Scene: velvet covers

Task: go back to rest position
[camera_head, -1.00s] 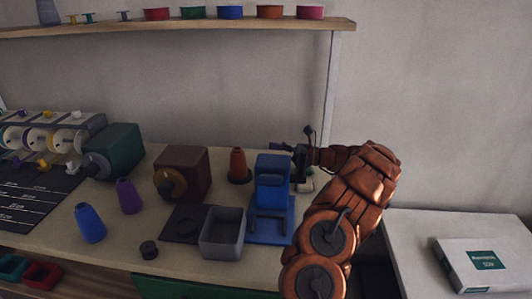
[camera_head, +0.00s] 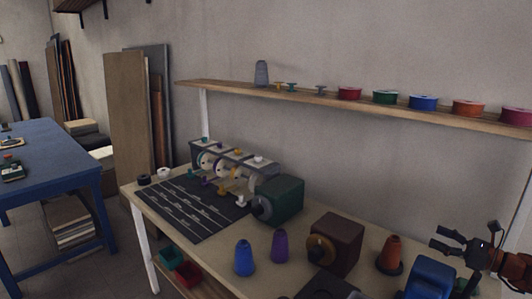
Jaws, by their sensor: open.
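My gripper (camera_head: 447,242) is at the right side of the view, above the right part of the workbench (camera_head: 150,200). Its dark fingers are spread apart and point left, with nothing between them. The copper-coloured arm behind it is cut off by the right edge. The orange cone (camera_head: 391,254) stands just left of and below the gripper, apart from it as far as I can see. The blue device (camera_head: 428,278) is below the gripper and partly cut off by the bottom edge.
A brown box (camera_head: 335,242), a purple cone (camera_head: 280,246), a blue cone (camera_head: 244,258) and a green box (camera_head: 280,198) stand on the bench. A shelf (camera_head: 300,97) with coloured spools runs above. A blue table (camera_head: 50,165) is at the left, with floor between.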

